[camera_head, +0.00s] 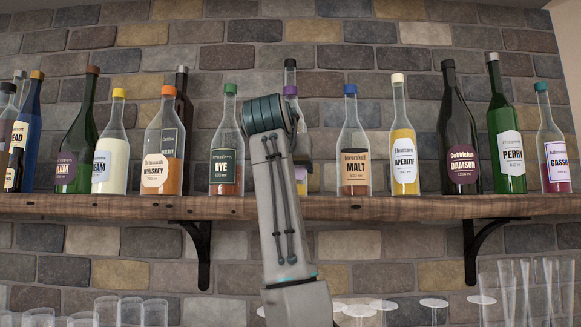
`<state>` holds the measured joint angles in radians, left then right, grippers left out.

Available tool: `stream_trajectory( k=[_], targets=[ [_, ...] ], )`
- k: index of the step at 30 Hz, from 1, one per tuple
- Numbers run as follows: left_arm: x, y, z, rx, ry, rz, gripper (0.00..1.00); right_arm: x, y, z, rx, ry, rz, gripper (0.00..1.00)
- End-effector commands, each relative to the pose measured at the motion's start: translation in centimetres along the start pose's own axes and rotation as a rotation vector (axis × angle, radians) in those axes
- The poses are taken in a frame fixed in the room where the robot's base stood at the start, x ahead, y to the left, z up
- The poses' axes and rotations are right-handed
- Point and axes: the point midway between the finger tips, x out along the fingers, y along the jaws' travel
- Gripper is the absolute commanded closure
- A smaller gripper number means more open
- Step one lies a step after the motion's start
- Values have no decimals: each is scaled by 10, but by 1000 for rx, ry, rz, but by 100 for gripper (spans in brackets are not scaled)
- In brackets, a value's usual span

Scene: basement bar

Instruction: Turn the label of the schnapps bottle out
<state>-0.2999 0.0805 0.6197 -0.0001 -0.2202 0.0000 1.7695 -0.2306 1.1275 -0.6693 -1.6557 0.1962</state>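No label I can read says schnapps. A clear bottle (302,122) with a purple cap stands on the shelf, mostly hidden behind my arm. Only its cap, a strip of its right side and a bit of yellow and purple low down show, so I cannot read its label or tell which way it faces. One arm of mine, seemingly the right, rises from the bottom centre in front of this bottle. Its gripper (301,150) is almost wholly hidden behind the wrist, so its fingers and any contact with the bottle cannot be made out. My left gripper is out of view.
The wooden shelf (400,205) holds a row of bottles. The rye bottle (227,140) stands left of my arm and the malt bottle (353,140) right of it. A black-capped bottle (290,72) stands behind. Glasses (130,311) stand below, left and right.

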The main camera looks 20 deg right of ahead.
Motion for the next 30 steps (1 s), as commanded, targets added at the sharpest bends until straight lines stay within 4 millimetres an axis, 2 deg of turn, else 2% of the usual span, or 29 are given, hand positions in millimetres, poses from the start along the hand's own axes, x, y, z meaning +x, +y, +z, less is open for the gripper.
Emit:
stream_trajectory(
  k=[1,2,13,19,30],
  targets=[
    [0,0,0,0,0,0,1,0,0,0,0,0,1,57],
    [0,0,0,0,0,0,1,0,1,0,0,0,0,30],
    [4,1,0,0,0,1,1,2,2,1,-10,-1,-44,29],
    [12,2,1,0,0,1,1,1,3,1,-56,1,-227,29],
    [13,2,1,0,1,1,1,1,1,0,-132,0,-516,29]
  ],
)
